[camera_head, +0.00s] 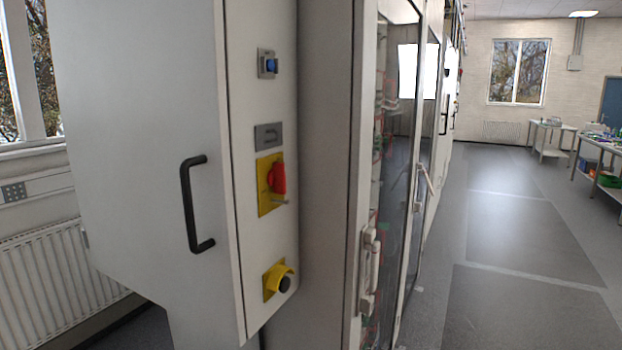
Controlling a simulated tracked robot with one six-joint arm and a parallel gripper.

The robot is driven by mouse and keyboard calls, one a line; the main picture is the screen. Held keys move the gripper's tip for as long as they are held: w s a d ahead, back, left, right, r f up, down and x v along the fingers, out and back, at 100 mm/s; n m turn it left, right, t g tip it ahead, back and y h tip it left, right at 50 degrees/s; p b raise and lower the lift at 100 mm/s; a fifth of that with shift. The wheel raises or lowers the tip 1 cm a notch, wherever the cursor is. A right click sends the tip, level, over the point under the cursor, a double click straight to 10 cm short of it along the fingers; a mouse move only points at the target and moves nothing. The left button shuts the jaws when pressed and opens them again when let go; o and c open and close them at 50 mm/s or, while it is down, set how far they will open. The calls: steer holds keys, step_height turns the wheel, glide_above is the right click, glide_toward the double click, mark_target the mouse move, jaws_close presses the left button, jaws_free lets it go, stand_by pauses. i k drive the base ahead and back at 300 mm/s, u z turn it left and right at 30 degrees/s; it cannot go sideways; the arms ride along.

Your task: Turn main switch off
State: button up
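The main switch is a red rotary handle (278,178) on a yellow plate (265,199). It sits on the narrow front face of a grey cabinet (260,20), left of the picture's middle. The red handle looks roughly upright, seen at a slant. A small metal pin or shackle sticks out at the plate's lower right. My gripper is not in view, so its state and place are hidden.
Above the switch are a grey plate (268,137) and a blue button (270,65). A black handle (192,204) juts from the cabinet's side. Glass doors stand right; the floor (515,235) beyond is clear.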

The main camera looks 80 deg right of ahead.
mark_target(276, 178)
steer(key=z, duration=1.25)
steer(key=k, duration=1.1)
steer(key=z, duration=0.8)
steer(key=i, duration=1.05)
steer(key=u, duration=0.05)
